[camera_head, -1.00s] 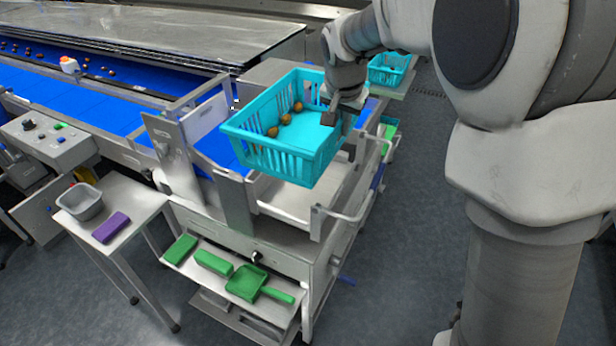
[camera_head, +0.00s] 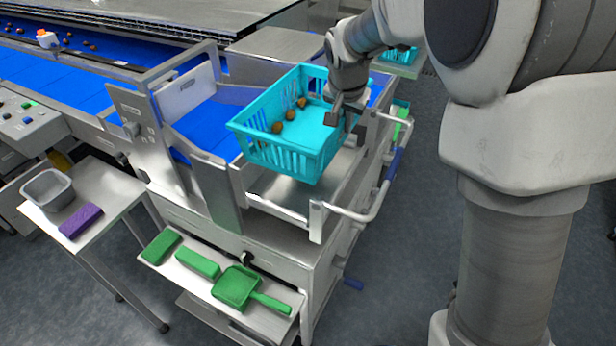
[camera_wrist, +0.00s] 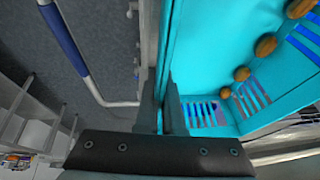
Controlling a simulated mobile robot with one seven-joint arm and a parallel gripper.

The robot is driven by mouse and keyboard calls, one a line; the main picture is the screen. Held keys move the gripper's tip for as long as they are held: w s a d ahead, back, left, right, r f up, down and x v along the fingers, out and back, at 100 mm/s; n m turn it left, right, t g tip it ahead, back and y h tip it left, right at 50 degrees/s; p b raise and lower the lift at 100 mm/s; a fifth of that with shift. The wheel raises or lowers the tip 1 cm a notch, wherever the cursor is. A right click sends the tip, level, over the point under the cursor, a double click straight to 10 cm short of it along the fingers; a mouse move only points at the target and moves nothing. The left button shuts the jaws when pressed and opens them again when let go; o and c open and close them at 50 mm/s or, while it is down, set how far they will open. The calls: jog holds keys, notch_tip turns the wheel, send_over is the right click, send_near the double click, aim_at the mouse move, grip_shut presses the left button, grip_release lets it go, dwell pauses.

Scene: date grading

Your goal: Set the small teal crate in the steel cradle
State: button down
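The small teal crate (camera_head: 270,152) has slotted walls and holds several brown dates. It hangs above the steel cradle (camera_head: 290,197), a shallow tray with upright guides at the end of the blue conveyor. A gap shows under the crate's near side, and it looks slightly tilted. My gripper (camera_head: 345,118) is at the crate's right wall. In the wrist view my gripper (camera_wrist: 165,118) has its fingers on either side of the crate's wall, and the crate's inside (camera_wrist: 215,60) fills the right. The cradle floor beneath the crate is partly hidden.
A bent tube handle (camera_head: 385,195) sticks out at the cradle's right. A side table (camera_head: 95,200) with a grey bowl (camera_head: 52,190) and purple block (camera_head: 80,221) stands left. A low shelf holds green blocks and a green scoop (camera_head: 238,286). Another teal crate (camera_head: 400,55) sits behind.

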jog(key=shift+b+x, duration=0.3)
jog(key=shift+x, duration=0.55)
jog(key=shift+s+a+f+b, duration=0.1)
jog(key=shift+f+b, duration=0.15)
jog(key=shift+f, duration=2.3)
jog(key=shift+s+f+b, duration=0.1)
jog(key=shift+f+b, duration=0.15)
jog(key=shift+f, duration=2.3)
jog(key=c, duration=1)
grip_release()
jog(key=shift+c, duration=0.2)
